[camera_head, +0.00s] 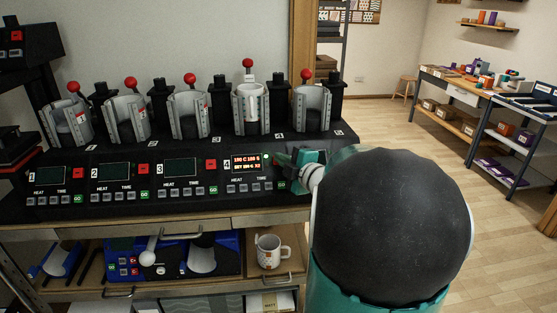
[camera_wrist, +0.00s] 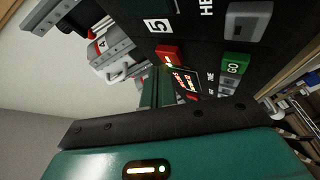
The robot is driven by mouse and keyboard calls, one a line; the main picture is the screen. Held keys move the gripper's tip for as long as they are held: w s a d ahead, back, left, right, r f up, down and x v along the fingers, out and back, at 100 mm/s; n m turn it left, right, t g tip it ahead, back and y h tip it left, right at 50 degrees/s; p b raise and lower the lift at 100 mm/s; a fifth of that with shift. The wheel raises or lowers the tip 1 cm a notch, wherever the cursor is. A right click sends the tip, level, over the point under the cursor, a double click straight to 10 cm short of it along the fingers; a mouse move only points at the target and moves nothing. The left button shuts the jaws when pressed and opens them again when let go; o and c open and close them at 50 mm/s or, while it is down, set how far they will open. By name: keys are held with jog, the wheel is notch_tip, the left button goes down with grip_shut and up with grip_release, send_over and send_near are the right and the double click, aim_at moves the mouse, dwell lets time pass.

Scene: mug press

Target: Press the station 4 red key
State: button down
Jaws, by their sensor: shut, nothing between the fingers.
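The station 4 red key (camera_wrist: 169,55) shows in the wrist view, between the lit station 4 display (camera_wrist: 185,82) and the number 5 label (camera_wrist: 157,27). The display also shows lit with orange text in the head view (camera_head: 246,162). My gripper (camera_wrist: 158,76) is shut and empty, with its green fingertips close to the red key. In the head view my gripper (camera_head: 281,158) is just right of the station 4 display and hides the key's area. I cannot tell whether the fingertips touch the key. A white mug (camera_head: 250,103) sits in the station 4 press.
The station 4 green GO key (camera_wrist: 236,65) is close to the red key. Stations 1 to 3 have dark displays and their own red keys, such as station 3's (camera_head: 211,164). Red-knobbed presses stand behind the panels. A patterned mug (camera_head: 268,252) stands on the shelf below.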

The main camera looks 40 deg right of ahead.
jog(key=shift+w+d+f, duration=0.2)
jog(key=shift+w+f, duration=0.05)
jog(key=shift+f, duration=0.05)
dwell(0.5)
jog(key=shift+r, duration=0.1)
jog(key=shift+s+a+r, duration=0.4)
jog(key=shift+s+r, duration=0.15)
jog(key=shift+s+a+r, duration=0.4)
jog(key=shift+s+r, duration=0.2)
jog(key=shift+r, duration=0.1)
jog(key=shift+s+a+r, duration=0.4)
jog(key=shift+s+r, duration=0.2)
jog(key=shift+r, duration=0.05)
jog(key=shift+s+a+r, duration=0.4)
jog(key=shift+s+r, duration=0.2)
jog(key=shift+r, duration=0.1)
